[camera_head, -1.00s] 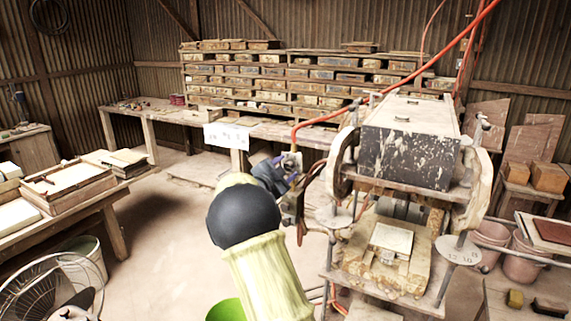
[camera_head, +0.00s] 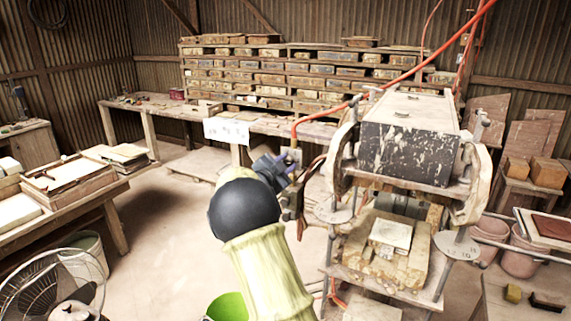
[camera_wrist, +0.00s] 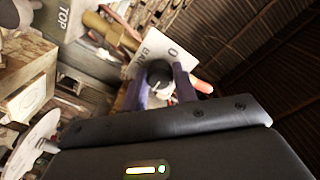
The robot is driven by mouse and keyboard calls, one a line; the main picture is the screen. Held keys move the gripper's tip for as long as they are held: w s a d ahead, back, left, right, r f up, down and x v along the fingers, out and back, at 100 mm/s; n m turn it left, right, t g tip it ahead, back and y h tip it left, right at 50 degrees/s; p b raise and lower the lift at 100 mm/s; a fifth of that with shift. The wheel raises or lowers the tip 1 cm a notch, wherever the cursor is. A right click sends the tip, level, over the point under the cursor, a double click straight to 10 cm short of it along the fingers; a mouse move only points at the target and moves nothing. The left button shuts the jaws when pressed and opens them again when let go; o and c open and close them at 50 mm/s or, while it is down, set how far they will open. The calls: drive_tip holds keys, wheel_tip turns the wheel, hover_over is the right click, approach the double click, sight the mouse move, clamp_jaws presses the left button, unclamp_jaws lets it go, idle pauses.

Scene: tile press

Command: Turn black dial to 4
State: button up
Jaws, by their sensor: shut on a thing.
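The black dial (camera_wrist: 158,74) shows in the wrist view, in front of a pale plate (camera_wrist: 165,47) with a large 0 and partly hidden lettering. My gripper (camera_wrist: 160,88) is shut on the dial, with one dark finger on each side of it. A light mark shows on the dial's face; I cannot read its setting, and no 4 is visible. In the head view my gripper (camera_head: 285,168) is at the left side of the tile press (camera_head: 410,140), and the dial is hidden there behind the gripper and arm.
An orange hose (camera_head: 400,85) runs over the press, close to my gripper. A tile (camera_head: 391,234) lies on the press bed. A green bucket (camera_head: 228,308) stands below my arm.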

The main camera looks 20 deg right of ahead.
drive_tip(key=shift+n, duration=0.3)
drive_tip(key=n+p, duration=0.3)
drive_tip(key=n, duration=0.2)
drive_tip(key=shift+r+p, duration=0.1)
drive_tip(key=shift+p, duration=0.3)
drive_tip(key=n+p, duration=0.3)
drive_tip(key=n, duration=0.3)
drive_tip(key=o, duration=1)
drive_tip(key=shift+s+a+f, duration=0.1)
drive_tip(key=shift+a+f, duration=0.05)
drive_tip(key=shift+f, duration=0.05)
